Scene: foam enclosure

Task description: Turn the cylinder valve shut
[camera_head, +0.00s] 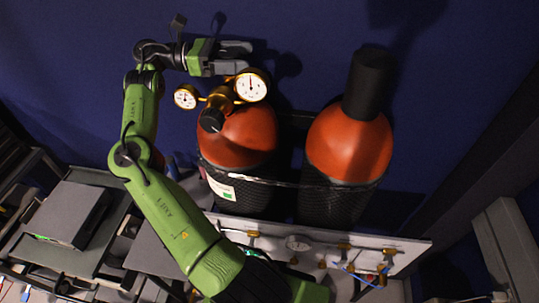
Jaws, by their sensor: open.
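The left gas cylinder (238,140) is orange-red on top and stands upright in black netting. A brass regulator (219,99) sits on it, with a large gauge (251,85) at right and a smaller gauge (185,97) at left. A black round knob (210,121), which looks like the cylinder valve, faces the camera below the regulator. My gripper (249,57) is open and empty, its fingers pointing right. In the picture it is just above the regulator and apart from the knob. The depth between gripper and gauges is hard to tell.
A second orange cylinder (350,145) with a tall black cap (369,84) stands at right. A strap (290,181) runs across both. A white panel (320,240) with brass fittings is in front. A dark blue wall is behind; grey equipment (65,213) is at left.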

